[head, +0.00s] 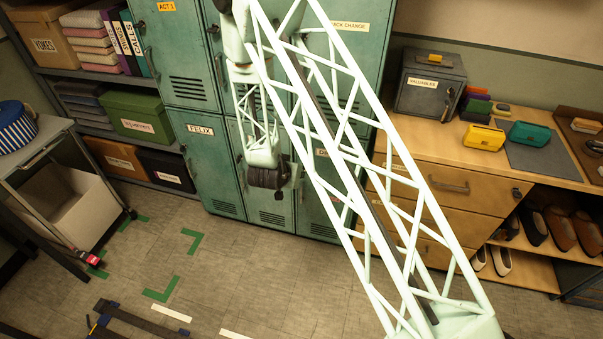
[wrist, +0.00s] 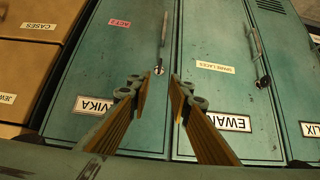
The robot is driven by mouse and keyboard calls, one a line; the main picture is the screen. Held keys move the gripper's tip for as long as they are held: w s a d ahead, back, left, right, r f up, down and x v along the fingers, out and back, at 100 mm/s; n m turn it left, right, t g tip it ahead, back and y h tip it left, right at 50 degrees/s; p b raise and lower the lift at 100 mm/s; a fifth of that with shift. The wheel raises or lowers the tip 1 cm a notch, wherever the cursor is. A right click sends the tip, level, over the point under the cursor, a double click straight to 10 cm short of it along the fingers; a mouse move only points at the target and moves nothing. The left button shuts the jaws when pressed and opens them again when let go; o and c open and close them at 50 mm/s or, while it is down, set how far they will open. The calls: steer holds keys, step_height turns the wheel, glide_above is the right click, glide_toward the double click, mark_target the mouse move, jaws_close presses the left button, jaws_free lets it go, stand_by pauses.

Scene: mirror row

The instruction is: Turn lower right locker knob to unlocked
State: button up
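The lower right locker (head: 318,212) is a teal door, partly hidden by my arm in the head view. In the wrist view, which is turned about upside down, it is the left teal door (wrist: 105,65). Its small knob (wrist: 158,70) sits near the door's edge by a grey handle (wrist: 164,30), just beyond the gap between my fingertips. My gripper (wrist: 157,92) is open and empty, with a finger on each side of the knob's line. I cannot tell how near the tips are to the door. In the head view my gripper (head: 268,178) hides the knob.
The lower middle locker (wrist: 225,95) has its own handle (wrist: 257,45) and knob (wrist: 263,82). Wooden drawers (head: 440,210) stand right of the lockers, with a valuables box (head: 425,90) on top. Shelves and a cart (head: 35,155) are at left. The floor before the lockers is mostly clear.

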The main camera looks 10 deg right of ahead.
steer(key=shift+f, duration=0.15)
stand_by(0.3)
steer(key=shift+b+x, duration=0.65)
steer(key=shift+x, duration=6.15)
steer(key=shift+c, duration=0.7)
jaws_close()
